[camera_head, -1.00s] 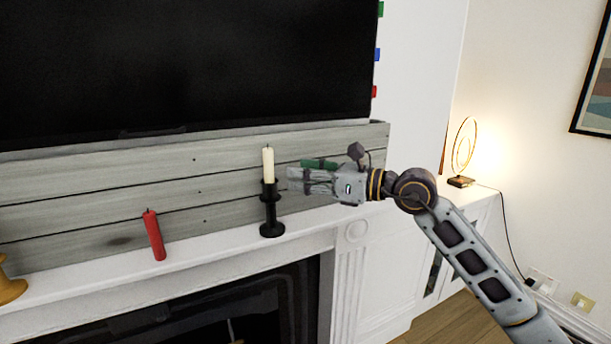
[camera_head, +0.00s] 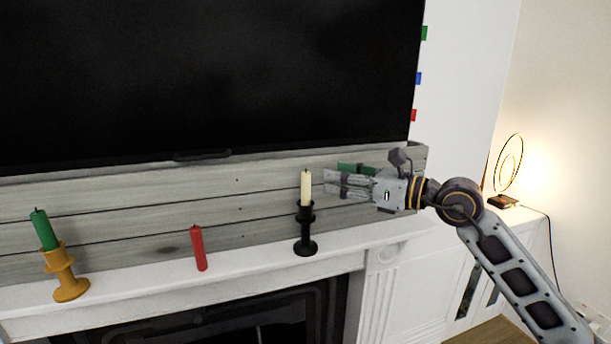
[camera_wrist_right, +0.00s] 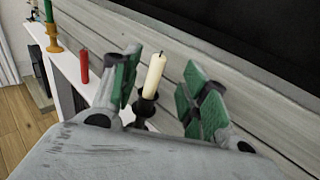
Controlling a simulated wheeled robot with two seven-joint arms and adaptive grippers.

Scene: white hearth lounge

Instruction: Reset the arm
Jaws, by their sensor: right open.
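My right gripper (camera_head: 348,184) is open and empty, held above the mantel just right of the white candle. The white candle (camera_head: 306,190) stands upright in a black candle holder (camera_head: 305,232) on the mantel. In the right wrist view my right gripper (camera_wrist_right: 160,90) shows its two green-padded fingers spread apart. The white candle (camera_wrist_right: 154,75) appears between them, beyond the fingertips or level with them; I cannot tell which. My left gripper is not in view.
A red candle (camera_head: 199,249) stands on the white mantel (camera_head: 250,262) without a holder. A green candle (camera_head: 44,229) stands tilted-looking in an orange holder (camera_head: 66,275) at left. A dark television (camera_head: 200,80) hangs above grey boards. A lit lamp (camera_head: 508,170) is at right.

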